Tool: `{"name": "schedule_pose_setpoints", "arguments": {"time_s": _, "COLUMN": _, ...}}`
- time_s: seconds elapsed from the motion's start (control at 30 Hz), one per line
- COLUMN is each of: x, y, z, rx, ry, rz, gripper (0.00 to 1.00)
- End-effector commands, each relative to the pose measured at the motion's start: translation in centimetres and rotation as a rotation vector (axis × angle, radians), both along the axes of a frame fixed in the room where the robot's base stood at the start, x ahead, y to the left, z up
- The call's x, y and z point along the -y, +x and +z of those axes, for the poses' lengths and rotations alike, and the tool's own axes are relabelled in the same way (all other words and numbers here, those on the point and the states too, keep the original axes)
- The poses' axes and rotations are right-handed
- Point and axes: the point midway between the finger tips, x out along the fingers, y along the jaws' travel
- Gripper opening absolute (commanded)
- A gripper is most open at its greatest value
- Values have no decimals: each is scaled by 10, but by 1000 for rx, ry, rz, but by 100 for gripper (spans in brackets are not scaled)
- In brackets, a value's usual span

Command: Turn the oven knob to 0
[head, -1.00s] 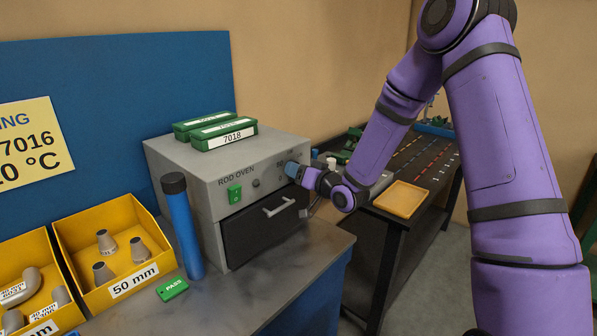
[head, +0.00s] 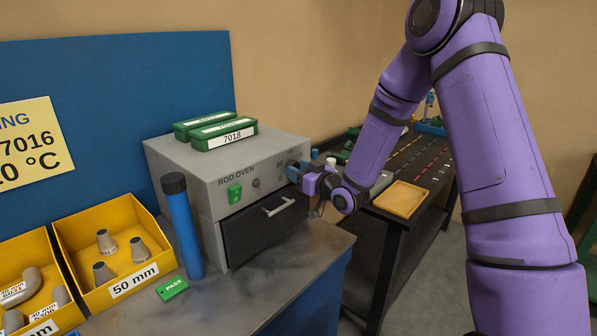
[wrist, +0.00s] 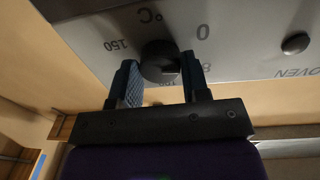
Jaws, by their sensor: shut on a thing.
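The grey rod oven (head: 205,185) stands on the bench in the head view, with a dark drawer front and a handle. Its black round knob (wrist: 160,62) shows in the wrist view between my two blue fingers, with "0", "150" and "°C" printed on the panel around it. My gripper (wrist: 157,82) is shut on the knob, one finger on each side. In the head view my gripper (head: 296,172) is at the right end of the oven front and hides the knob. I cannot tell which mark the knob points to.
A green switch (head: 235,193) and a small round button are on the oven front. Green boxes (head: 223,134) lie on top. A blue cylinder (head: 183,230) stands left of the oven, beside yellow bins (head: 112,250). A dark table with a yellow tray (head: 400,199) is at right.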

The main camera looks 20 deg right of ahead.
Motion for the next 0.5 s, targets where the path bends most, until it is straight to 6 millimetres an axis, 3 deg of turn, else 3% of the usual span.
{"name": "schedule_pose_setpoints", "arguments": {"time_s": 0.5, "x": 1, "y": 1, "z": -1, "rx": 224, "ry": -380, "rz": 0, "gripper": 19}}
